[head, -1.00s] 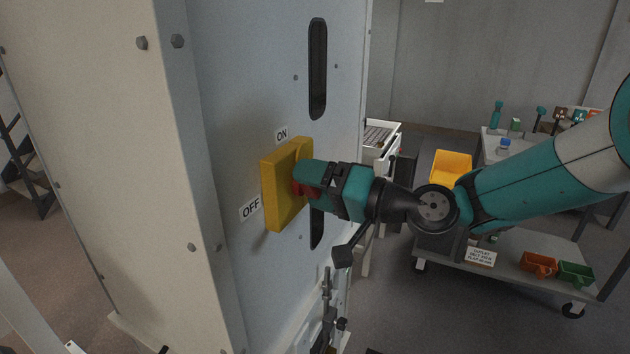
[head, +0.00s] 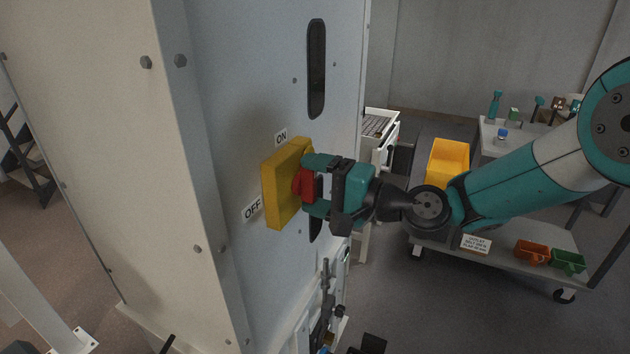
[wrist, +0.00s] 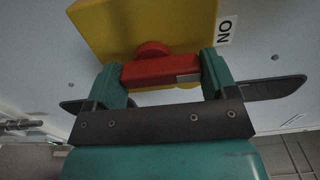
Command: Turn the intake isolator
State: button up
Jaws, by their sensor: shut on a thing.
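The intake isolator is a yellow box (head: 283,185) on the grey cabinet face, with a red handle (head: 304,184) on its front. An ON label (head: 281,137) is above the box and an OFF label (head: 252,209) is at its left. My gripper (head: 314,184) is shut on the handle, one finger above and one below. In the wrist view the red handle (wrist: 160,72) lies between both fingers, across the yellow box (wrist: 140,25). Its pale-marked end is on the side of the ON label (wrist: 225,32). The OFF label is not visible there.
The cabinet (head: 220,100) fills the left, with a dark slot (head: 316,70) above the box and another partly hidden behind my gripper. Levers (head: 326,305) stick out lower down. A cart (head: 500,250) with bins stands at the right. Open floor lies between.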

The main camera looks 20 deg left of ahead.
dwell(0.4)
jog(key=o, duration=0.8)
jog(key=shift+o, duration=0.2)
jog(key=shift+d, duration=0.1)
jog(key=s+d+b, duration=0.1)
jog(key=d+b, duration=1)
jog(key=d, duration=0.6)
jog(key=shift+s+d, duration=0.15)
jog(key=shift+s, duration=0.1)
